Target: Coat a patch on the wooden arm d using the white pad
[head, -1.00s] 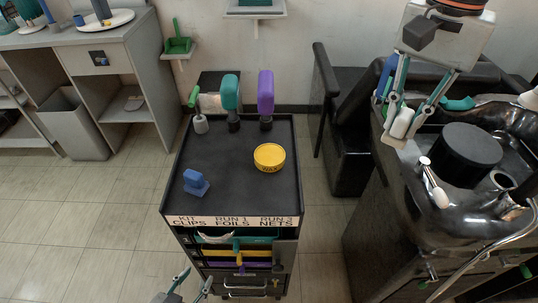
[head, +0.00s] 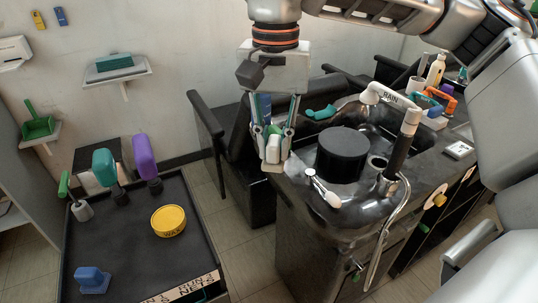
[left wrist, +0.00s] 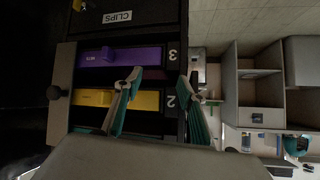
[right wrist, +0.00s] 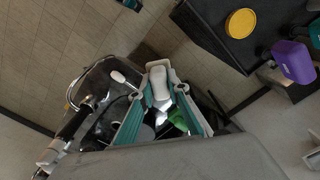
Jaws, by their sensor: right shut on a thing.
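My right gripper (head: 274,150) points down beside the dark basin unit and is shut on a white pad (head: 272,157) with a green part. In the right wrist view the white pad (right wrist: 158,84) sits between the fingers, above the basin area. My left gripper (left wrist: 160,95) shows in the left wrist view, its fingers apart and empty, in front of the trolley drawers. I cannot make out a wooden arm d in these views.
A black chair (head: 235,150) stands behind.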

